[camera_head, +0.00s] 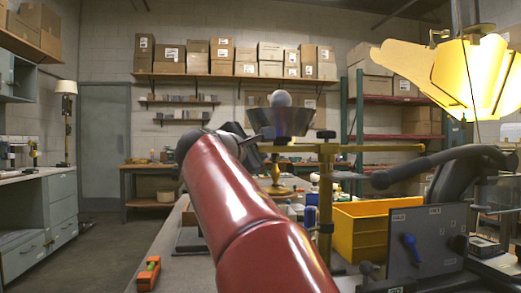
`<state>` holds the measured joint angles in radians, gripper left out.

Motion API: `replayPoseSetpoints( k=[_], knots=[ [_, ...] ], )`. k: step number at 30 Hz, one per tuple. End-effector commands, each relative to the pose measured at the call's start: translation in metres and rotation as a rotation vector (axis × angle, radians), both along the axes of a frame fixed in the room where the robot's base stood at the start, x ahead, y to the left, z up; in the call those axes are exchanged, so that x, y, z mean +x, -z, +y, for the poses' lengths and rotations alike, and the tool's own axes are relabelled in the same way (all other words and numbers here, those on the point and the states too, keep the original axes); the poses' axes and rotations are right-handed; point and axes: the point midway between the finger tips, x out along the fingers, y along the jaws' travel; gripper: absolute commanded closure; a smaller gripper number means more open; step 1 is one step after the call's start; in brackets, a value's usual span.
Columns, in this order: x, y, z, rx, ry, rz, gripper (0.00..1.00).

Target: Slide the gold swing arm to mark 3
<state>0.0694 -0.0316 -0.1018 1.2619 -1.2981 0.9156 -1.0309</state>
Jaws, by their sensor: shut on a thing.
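The gold swing arm (370,148) runs level across the middle of the view, on an upright gold post (326,195). A dark, flared lamp cup with a white bulb (280,99) sits above its left end. My red arm reaches in from the bottom. My dark gripper (257,149) is at the left end of the swing arm and appears shut on it. My own arm partly hides the gripper, and its fingertips are hard to make out. I cannot make out mark 3 on the swing arm.
A yellow bin (362,232) stands right of the post. A grey panel with a blue lever (412,248) and a dark jointed arm (450,165) are at the right. A large yellow lit shade (470,75) hangs upper right. An orange level (148,273) lies at the bench's left edge.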

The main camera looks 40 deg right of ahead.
Motion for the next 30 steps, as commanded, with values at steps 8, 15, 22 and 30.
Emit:
replayPoseSetpoints(
  k=[8,15,22,30],
  knots=[
    [0.026,-0.001,0.053,-0.001,-0.004,0.002,1.0],
    [0.029,0.0,0.061,-0.001,-0.003,0.001,1.0],
    [0.029,0.0,0.06,-0.001,-0.003,0.001,0.59],
    [0.029,0.0,0.06,-0.001,-0.002,0.0,0.48]
  ],
)
